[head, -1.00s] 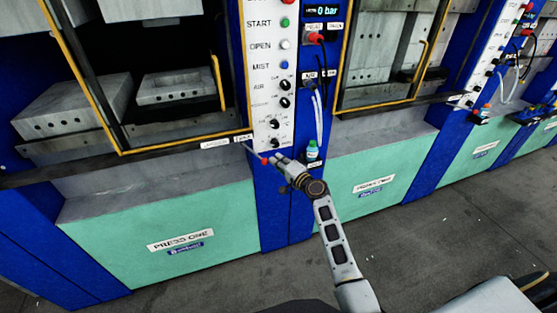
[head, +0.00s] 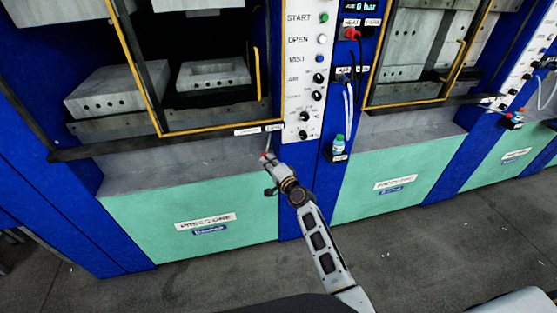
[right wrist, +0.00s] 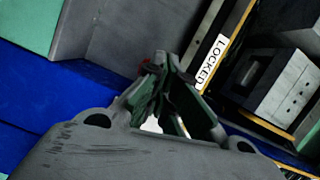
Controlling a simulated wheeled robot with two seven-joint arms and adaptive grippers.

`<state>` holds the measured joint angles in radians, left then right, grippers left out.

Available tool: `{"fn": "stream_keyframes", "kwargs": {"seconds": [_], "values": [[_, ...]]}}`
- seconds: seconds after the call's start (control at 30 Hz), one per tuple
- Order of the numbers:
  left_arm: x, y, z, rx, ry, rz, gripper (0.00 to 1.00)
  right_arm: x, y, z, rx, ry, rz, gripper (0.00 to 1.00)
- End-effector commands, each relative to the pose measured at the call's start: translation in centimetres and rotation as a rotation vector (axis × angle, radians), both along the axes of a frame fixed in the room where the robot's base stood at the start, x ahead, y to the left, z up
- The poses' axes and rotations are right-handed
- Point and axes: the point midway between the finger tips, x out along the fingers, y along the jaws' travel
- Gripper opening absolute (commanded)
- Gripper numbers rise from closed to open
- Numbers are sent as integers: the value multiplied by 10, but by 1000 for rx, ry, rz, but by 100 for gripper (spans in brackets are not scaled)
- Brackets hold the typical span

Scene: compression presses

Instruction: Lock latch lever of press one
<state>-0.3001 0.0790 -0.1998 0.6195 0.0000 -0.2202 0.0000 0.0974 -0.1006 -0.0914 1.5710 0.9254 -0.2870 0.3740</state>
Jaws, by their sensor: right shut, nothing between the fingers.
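Press one (head: 205,222) is the left press, with a pale green lower panel. Its latch lever (head: 267,143) is a thin rod with a red tip, below the small label plates at the right end of the press sill. The lever hangs roughly downward. My right gripper (head: 268,162) is shut and empty, at the lever's red tip; I cannot tell whether they touch. In the right wrist view the shut fingers (right wrist: 165,85) are beside a bit of red (right wrist: 146,66), and a white label reads LOCKED (right wrist: 212,60). My left gripper is not in view.
A control panel (head: 303,75) with buttons and knobs rises above the lever. The yellow-edged guard frame (head: 215,130) is left of the panel. Open floor (head: 420,255) lies in front.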

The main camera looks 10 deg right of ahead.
Motion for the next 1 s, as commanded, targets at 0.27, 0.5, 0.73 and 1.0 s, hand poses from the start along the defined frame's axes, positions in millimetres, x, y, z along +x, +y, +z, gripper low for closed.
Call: {"fn": "stream_keyframes", "kwargs": {"seconds": [0.27,0.5,0.73,1.0], "values": [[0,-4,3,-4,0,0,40,5,18,0,1,0,0,0],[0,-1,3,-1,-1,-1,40,6,20,0,0,0,-1,0],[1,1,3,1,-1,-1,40,6,19,0,0,0,-1,0],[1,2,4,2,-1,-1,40,6,19,1,0,0,-1,0]]}}
